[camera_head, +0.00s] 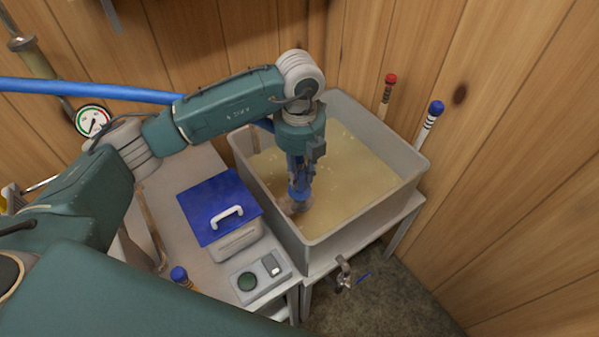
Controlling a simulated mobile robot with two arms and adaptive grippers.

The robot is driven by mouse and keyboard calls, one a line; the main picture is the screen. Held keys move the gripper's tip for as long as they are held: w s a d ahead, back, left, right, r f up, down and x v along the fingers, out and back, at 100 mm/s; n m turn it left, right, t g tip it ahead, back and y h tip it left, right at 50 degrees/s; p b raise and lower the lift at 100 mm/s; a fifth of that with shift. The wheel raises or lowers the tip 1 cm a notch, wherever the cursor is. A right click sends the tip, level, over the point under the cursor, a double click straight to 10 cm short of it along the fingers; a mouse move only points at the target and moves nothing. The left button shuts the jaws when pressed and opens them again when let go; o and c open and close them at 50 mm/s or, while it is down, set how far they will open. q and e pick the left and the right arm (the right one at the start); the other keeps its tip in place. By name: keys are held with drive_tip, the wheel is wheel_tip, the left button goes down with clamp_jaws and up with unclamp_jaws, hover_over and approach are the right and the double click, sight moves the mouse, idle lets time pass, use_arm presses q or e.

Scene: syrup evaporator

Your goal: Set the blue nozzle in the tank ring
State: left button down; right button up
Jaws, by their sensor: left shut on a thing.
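The blue nozzle (298,191) is in my left gripper (301,177), which points down over the near left part of the tank. My left gripper is shut on the nozzle. The tank (413,163) is a pale open box with cloudy yellowish liquid in it. A small brownish round shape (292,208) shows at the nozzle's lower end; I cannot tell whether it is the tank ring or whether the nozzle sits in it. A blue hose (95,91) comes from the left and passes behind my arm. My right gripper is not in view.
A box with a blue lid and white handle (226,213) stands left of the tank. A small grey control box (262,278) is in front of it. A tap (344,272) sticks out at the tank's front. Wooden walls close off the back and right.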

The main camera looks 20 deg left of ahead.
sight(299, 160)
use_arm(q)
drive_tip(key=shift+f+b, duration=1.4)
drive_tip(key=shift+f, duration=0.15)
drive_tip(key=c, duration=1.4)
unclamp_jaws()
drive_tip(key=shift+o, duration=0.5)
drive_tip(key=o, duration=0.6)
drive_tip(key=shift+r+p, duration=2.3)
drive_tip(key=shift+r, duration=1.75)
